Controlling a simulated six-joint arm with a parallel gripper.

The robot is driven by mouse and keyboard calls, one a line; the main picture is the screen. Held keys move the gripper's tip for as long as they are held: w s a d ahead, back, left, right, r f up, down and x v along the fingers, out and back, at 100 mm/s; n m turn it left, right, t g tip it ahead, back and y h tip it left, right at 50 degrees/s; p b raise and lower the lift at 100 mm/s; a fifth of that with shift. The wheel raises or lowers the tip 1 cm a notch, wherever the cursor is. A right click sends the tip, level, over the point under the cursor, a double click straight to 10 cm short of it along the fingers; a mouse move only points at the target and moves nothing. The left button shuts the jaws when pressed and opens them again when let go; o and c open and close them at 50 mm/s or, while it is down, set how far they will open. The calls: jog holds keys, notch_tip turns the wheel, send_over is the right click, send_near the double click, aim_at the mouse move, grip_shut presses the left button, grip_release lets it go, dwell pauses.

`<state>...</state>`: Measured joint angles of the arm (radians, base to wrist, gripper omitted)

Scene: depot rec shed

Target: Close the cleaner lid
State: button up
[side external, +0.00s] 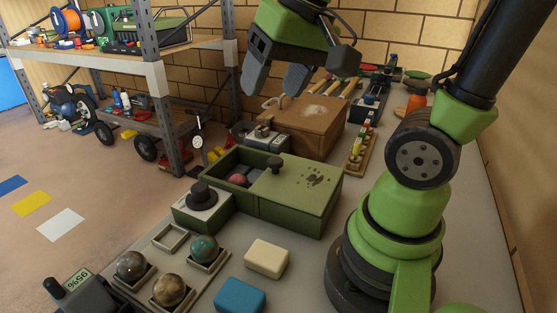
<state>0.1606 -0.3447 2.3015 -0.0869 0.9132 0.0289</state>
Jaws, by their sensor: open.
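A green box (285,213), which seems to be the cleaner, stands on the bench in the middle of the view. The left part of the box is uncovered, and a reddish round thing (237,179) shows inside. My gripper (276,88) is open and empty, high above and behind the box, fingers pointing down. It is well apart from the knob and the lid.
A black-knobbed box (203,210) adjoins the green box at front left. Several marbled balls in square holders, a cream block (266,259) and a blue block (240,296) lie in front. A brown case (302,125) stands behind. Shelving (170,100) rises at left.

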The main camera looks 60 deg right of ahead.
jog(key=w+d+f+m+g, duration=0.2)
jog(key=w+d+f+g, duration=0.1)
jog(key=w+d+f, duration=0.3)
jog(key=m+g, duration=0.1)
jog(key=g, duration=0.1)
send_near(275, 160)
jog(key=shift+h, duration=0.3)
jog(key=f, duration=0.9)
jog(key=shift+s+a+f, duration=0.15)
jog(key=shift+a, duration=0.1)
grip_shut()
jog(key=w, duration=1.4)
